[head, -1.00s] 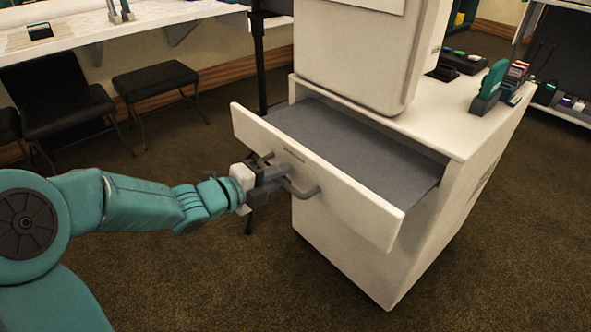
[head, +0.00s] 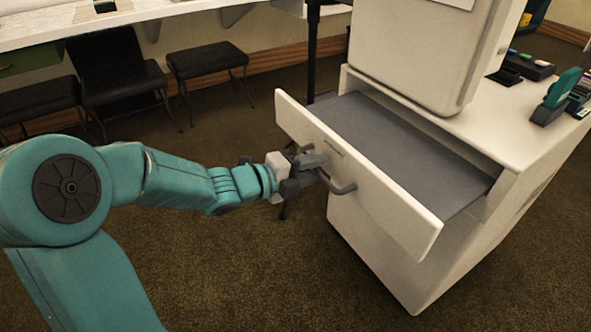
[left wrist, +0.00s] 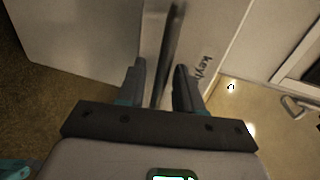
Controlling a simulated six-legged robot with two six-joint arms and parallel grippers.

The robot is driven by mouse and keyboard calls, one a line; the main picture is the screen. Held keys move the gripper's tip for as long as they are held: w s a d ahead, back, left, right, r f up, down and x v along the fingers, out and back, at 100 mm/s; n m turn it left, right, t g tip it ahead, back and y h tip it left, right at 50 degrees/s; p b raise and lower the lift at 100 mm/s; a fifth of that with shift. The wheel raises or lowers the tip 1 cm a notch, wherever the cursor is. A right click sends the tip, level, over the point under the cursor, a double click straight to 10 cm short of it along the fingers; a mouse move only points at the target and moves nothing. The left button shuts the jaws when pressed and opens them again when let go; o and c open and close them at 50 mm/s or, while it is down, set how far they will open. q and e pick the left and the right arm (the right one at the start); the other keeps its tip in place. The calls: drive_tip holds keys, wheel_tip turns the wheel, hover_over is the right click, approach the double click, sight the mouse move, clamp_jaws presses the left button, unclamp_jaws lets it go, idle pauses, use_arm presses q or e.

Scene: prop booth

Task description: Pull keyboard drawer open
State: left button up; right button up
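The keyboard drawer stands part-way out of a white cabinet; its white front panel (head: 395,205) faces me and its grey inside (head: 420,150) is empty. A grey bar handle (head: 342,188) is on the front. My left gripper (head: 312,163) is at the handle's left part. In the left wrist view, the fingers (left wrist: 157,82) are apart. The dark handle bar (left wrist: 171,35) runs between them, close to the right finger, with a gap on the left. Lettering beginning "keyb" (left wrist: 203,66) shows on the panel. My right gripper is out of view.
The white cabinet (head: 385,250) carries a large white housing (head: 420,60) and small items at its right. Black stools (head: 208,62) and a white bench (head: 130,25) stand behind at left. Brown carpet (head: 240,285) in front is clear.

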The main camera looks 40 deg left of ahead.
use_arm(q)
drive_tip(key=p+v, duration=0.4)
drive_tip(key=v, duration=1.2)
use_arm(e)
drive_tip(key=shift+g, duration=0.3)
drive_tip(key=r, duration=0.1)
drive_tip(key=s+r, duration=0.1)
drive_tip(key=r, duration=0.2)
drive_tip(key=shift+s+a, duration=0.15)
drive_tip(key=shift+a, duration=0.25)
